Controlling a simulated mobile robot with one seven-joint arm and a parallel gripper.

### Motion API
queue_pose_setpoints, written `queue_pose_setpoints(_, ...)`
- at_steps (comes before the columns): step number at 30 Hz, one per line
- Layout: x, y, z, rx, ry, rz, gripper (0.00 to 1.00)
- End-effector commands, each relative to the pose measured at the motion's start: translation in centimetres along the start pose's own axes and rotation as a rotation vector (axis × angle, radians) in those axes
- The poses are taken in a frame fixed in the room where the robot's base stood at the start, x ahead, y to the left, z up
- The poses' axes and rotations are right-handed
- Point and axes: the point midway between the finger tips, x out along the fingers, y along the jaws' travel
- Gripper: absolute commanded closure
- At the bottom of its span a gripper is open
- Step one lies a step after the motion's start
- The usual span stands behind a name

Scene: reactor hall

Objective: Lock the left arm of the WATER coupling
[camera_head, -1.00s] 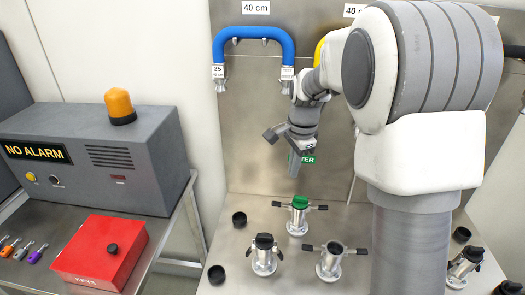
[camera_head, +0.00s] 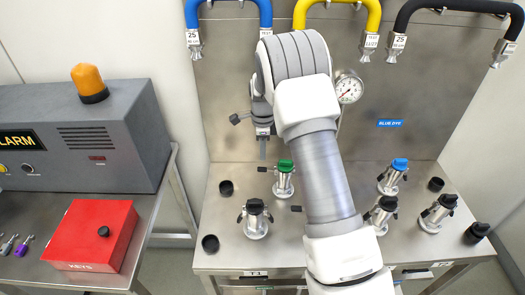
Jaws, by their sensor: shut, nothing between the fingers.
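The green-capped coupling (camera_head: 284,183) stands upright at the back of the steel bench, left of my forearm. I take it for the WATER coupling; no WATER label is readable now. Its left arm (camera_head: 265,169) sticks out roughly level to the left, with a dark tip. Its right arm is hidden behind my forearm. My gripper (camera_head: 263,156) points down, shut and empty, and appears just above the left arm in the picture. I cannot tell whether they touch or how far apart they are in depth.
A black-capped coupling (camera_head: 255,222) stands in front, and another is mostly hidden by my forearm. A blue-capped coupling (camera_head: 393,178) and black-capped ones stand right. Loose black caps (camera_head: 226,187) lie on the bench. Blue (camera_head: 231,4), yellow and black hoses hang behind.

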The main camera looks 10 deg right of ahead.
Motion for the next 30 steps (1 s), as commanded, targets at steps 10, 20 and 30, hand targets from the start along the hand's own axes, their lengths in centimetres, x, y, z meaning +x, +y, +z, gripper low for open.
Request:
queue_pose_setpoints(10,2.6,0.0,0.0,-0.001,0.0,0.001,1.0)
queue_pose_setpoints(20,5.0,0.0,0.0,0.0,0.0,0.001,1.0)
queue_pose_setpoints(30,7.3,0.1,0.1,0.0,0.001,0.002,1.0)
